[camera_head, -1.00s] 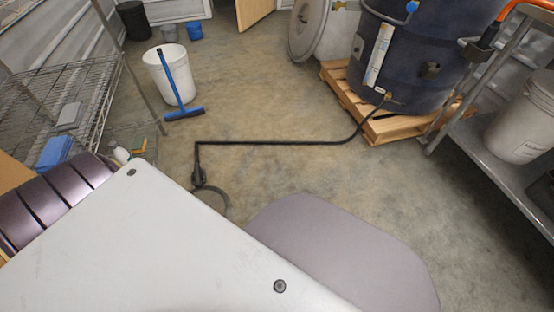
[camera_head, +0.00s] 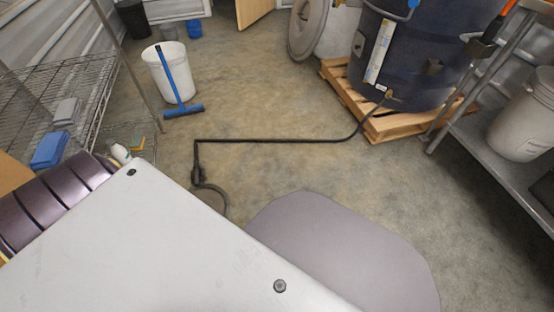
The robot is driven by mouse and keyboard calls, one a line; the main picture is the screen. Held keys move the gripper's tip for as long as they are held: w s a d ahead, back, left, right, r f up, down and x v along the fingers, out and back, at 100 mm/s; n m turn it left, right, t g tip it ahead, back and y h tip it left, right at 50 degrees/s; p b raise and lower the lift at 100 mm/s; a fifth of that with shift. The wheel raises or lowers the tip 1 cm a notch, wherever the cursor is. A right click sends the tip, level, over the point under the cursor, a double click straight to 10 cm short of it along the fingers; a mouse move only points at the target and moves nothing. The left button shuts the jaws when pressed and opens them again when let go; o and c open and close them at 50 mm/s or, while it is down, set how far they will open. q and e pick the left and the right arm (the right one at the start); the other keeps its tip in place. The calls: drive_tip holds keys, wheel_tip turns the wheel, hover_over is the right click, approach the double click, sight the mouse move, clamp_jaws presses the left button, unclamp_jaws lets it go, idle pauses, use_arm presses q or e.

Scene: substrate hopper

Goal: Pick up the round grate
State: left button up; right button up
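Neither of my grippers is in view.
A black hose (camera_head: 270,141) runs along the floor to a dark blue barrel (camera_head: 410,60) on a wooden pallet (camera_head: 385,125). A white bucket (camera_head: 155,75) with a blue squeegee (camera_head: 183,110) stands behind left. A wire shelf (camera_head: 60,80) and a metal table (camera_head: 485,150) flank open floor.

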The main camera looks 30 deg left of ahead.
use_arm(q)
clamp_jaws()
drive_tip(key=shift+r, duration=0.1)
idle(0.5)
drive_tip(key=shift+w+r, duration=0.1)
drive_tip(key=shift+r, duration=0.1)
